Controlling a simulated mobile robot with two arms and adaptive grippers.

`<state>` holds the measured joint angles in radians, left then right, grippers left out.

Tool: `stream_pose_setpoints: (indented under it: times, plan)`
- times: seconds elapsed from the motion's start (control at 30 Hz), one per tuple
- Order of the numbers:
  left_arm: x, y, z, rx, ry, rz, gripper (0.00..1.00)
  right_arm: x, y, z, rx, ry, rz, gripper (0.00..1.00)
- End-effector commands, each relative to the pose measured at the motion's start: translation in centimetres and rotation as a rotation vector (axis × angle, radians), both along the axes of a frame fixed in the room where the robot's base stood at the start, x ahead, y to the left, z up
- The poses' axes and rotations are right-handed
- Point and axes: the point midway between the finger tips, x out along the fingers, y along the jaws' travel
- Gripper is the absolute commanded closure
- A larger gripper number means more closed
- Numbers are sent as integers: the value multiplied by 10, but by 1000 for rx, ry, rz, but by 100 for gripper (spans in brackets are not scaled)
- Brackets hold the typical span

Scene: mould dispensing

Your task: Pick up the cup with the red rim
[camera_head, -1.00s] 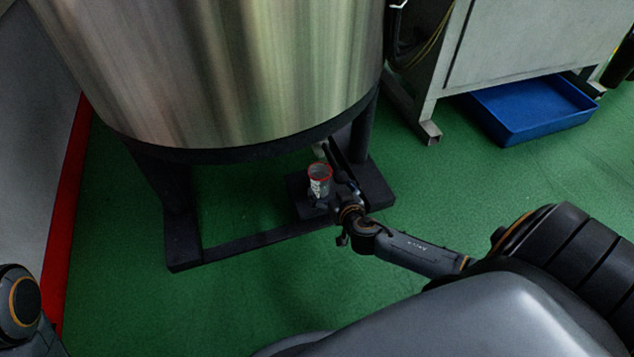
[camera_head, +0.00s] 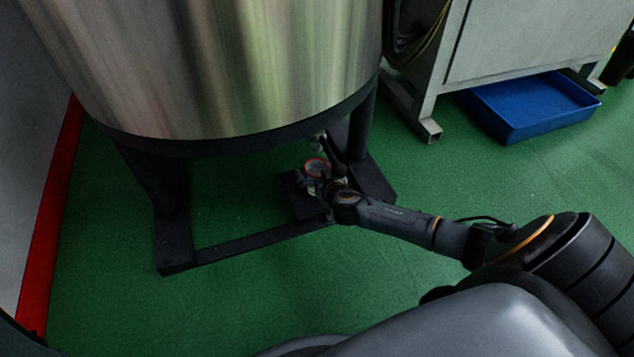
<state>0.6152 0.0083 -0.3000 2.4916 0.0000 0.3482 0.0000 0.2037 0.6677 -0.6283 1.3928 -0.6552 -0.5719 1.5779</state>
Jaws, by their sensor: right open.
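The cup with the red rim (camera_head: 317,167) is small and clear. It stands on the dark base plate under the steel tank, and its red rim faces up. My right gripper (camera_head: 320,174) is open at the cup, with dark finger parts showing on its left and right sides. The gripper hides much of the cup's lower part, and I cannot tell whether the fingers touch it. My left gripper is not in view.
The large steel tank (camera_head: 215,65) hangs low just above and behind the cup. Its dark frame (camera_head: 255,240) surrounds this spot. A blue tray (camera_head: 530,108) lies under a grey cabinet at the right. The green floor in front is clear.

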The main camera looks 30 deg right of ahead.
Motion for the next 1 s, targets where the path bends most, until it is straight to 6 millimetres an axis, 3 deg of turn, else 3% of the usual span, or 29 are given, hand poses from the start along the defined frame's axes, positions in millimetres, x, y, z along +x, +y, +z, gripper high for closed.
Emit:
stream_pose_setpoints:
  times: [0.17, 0.5, 0.53, 0.57, 0.97, 1.0]
  plan:
    - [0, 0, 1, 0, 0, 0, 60, 0, 0, 0, 0, 1, 0, 9]
    - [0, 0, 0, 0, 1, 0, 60, 0, 0, 0, 0, 0, 1, 77]
    - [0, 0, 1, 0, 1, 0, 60, 0, 0, 1, 0, -1, 1, 77]
    - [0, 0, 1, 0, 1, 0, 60, 0, 0, 1, 0, -1, 1, 83]
    - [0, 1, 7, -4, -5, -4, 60, 0, 0, 11, 1, -1, 1, 83]
    - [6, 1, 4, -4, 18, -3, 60, 0, 0, 14, 2, -1, 0, 83]
